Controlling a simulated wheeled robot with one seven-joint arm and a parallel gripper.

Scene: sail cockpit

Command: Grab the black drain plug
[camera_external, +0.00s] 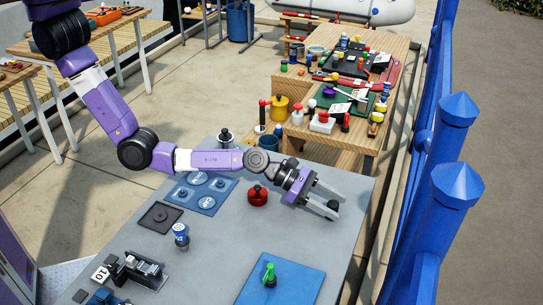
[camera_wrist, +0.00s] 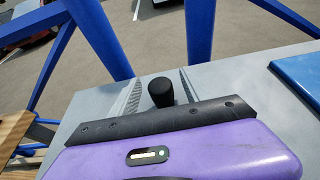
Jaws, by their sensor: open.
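The black drain plug (camera_wrist: 160,91) stands upright on the grey table between my two fingers in the wrist view. Its lower part is hidden behind the dark edge of my gripper. My gripper (camera_wrist: 159,88) is open, with one finger on each side of the plug and a visible gap to each. In the external view my gripper (camera_external: 328,203) is low over the right side of the table, and a dark top of the plug (camera_external: 333,205) shows between the fingertips.
A red round object (camera_external: 257,196) stands left of my gripper. A blue mat (camera_external: 290,284) with a green-topped piece (camera_external: 269,273) lies nearer the front. A blue-and-white can (camera_external: 181,235) stands further left. Blue railing posts (camera_external: 455,195) rise beyond the table's right edge.

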